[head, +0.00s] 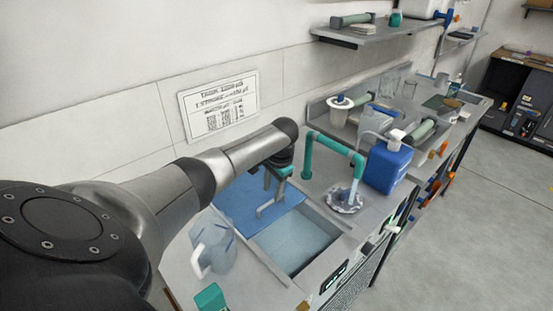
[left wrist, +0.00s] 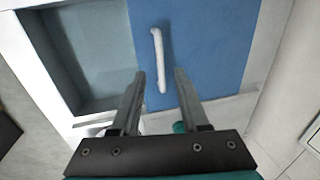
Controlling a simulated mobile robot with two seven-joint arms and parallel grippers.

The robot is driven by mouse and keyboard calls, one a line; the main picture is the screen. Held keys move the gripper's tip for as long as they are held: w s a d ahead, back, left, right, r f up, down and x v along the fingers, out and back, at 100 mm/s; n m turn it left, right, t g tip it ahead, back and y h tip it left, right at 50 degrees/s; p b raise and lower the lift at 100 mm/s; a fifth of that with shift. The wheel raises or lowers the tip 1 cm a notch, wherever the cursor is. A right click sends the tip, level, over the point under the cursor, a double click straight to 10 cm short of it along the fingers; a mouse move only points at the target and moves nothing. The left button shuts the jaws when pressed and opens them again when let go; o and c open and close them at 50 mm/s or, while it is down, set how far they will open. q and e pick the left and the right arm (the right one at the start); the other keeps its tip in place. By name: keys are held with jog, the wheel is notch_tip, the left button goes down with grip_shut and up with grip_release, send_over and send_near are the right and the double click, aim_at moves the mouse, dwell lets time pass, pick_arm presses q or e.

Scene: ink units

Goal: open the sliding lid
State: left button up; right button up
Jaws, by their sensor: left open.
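The sliding lid (head: 232,203) is a flat blue panel on the counter unit; it also fills the middle of the left wrist view (left wrist: 205,45). A slim white bar handle (left wrist: 158,60) stands on it. Beside the lid, part of a pale recessed basin (head: 296,243) lies uncovered. My left gripper (head: 272,190) is over the lid, open, its two fingers pointing at the handle. In the left wrist view the fingertips (left wrist: 160,76) appear on either side of the handle's near end; I cannot tell whether they touch it. My right gripper is out of view.
A clear jug (head: 212,247) stands near the front left of the basin. A teal tap (head: 335,148), a metal drain piece (head: 344,198) and a blue bottle (head: 387,166) stand to the right. A wall with a sign (head: 219,104) is behind.

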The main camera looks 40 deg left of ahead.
pick_arm(q)
notch_tip(320, 180, up, 11)
jog(key=d+p, duration=0.1)
jog(key=d, duration=0.1)
jog(key=shift+f, duration=0.2)
jog(key=shift+s, duration=0.1)
